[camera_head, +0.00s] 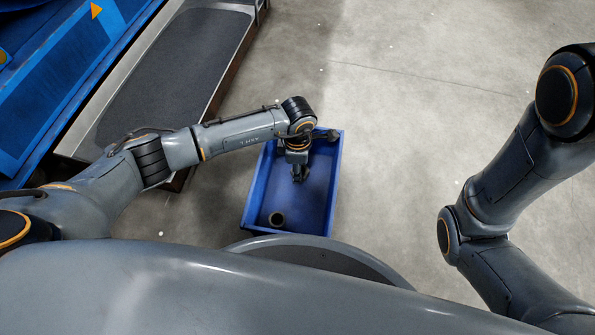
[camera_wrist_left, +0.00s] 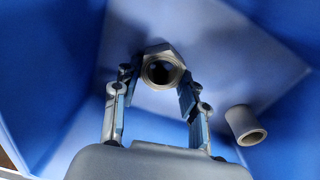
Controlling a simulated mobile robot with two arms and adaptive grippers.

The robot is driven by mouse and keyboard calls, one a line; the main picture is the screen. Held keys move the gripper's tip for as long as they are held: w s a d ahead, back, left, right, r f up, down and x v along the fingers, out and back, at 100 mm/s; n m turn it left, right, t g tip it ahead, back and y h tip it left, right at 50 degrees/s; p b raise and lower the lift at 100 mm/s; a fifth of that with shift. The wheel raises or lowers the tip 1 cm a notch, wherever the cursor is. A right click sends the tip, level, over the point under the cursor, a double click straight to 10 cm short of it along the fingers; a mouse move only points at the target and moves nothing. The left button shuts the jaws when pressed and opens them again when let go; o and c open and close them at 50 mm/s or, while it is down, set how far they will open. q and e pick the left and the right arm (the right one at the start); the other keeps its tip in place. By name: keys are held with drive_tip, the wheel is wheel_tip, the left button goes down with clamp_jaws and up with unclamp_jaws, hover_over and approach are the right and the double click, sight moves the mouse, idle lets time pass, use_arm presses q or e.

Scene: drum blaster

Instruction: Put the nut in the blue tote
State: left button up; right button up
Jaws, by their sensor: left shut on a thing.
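The nut (camera_wrist_left: 162,68) is a grey metal hexagonal ring with a dark threaded hole, seen in the left wrist view. My left gripper (camera_wrist_left: 159,84) is shut on it, with one blue-padded finger on each side. In the head view my left gripper (camera_head: 299,173) points down over the blue tote (camera_head: 312,207), inside its outline. The tote's blue walls surround the nut in the wrist view. I cannot tell how high the nut is above the tote floor. In the head view the gripper mostly hides the nut. My right gripper is out of view.
A machine with a dark belt surface (camera_head: 175,70) stands at the left. The concrete floor (camera_head: 420,100) right of the tote is clear.

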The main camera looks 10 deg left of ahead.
use_arm(q)
drive_tip(key=shift+r, duration=0.1)
drive_tip(key=o, duration=1.3)
wheel_tip(320, 180, up, 12)
drive_tip(key=p, duration=0.9)
